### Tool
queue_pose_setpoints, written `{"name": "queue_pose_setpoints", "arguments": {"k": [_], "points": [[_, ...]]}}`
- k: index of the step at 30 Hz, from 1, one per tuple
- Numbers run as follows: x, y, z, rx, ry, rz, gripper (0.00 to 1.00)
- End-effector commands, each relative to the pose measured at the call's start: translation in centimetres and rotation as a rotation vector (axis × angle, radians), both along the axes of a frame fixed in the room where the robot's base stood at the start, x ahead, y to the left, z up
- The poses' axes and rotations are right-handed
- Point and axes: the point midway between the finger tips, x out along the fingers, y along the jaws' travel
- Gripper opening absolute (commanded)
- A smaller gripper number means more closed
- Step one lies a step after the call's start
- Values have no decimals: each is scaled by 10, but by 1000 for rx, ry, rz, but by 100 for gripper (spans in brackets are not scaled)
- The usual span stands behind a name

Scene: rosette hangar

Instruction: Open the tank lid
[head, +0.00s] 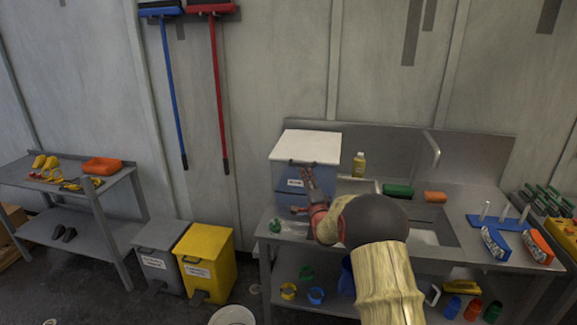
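The tank (285,190) is a blue-grey box with a small white label, standing at the left end of the steel sink bench. Its white lid (308,145) lies flat on top and looks closed. My arm reaches in from the lower right, and my gripper (309,176) is in front of the tank's front face, just below the lid's front edge. I cannot tell whether it touches the lid. The fingers are small and dark here, so their opening is unclear. My gripper and arm hide the right part of the tank's front.
A yellow bottle (359,164), a green brush (397,190) and an orange block (436,197) are on the sink bench (470,185). A tap stands behind. Grey (160,262) and yellow (207,262) bins stand left of the bench. A white bucket (233,315) is on the floor.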

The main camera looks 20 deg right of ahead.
Motion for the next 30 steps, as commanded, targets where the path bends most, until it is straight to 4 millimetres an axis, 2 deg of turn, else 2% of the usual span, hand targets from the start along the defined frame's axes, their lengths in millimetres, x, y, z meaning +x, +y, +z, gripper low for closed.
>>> {"name": "queue_pose_setpoints", "arguments": {"k": [9,15,26,30], "points": [[45,-8,7,-2,0,1,28],[65,-12,12,-3,2,-1,28],[70,-13,14,-3,2,-1,28],[70,-13,14,-3,2,-1,21]]}}
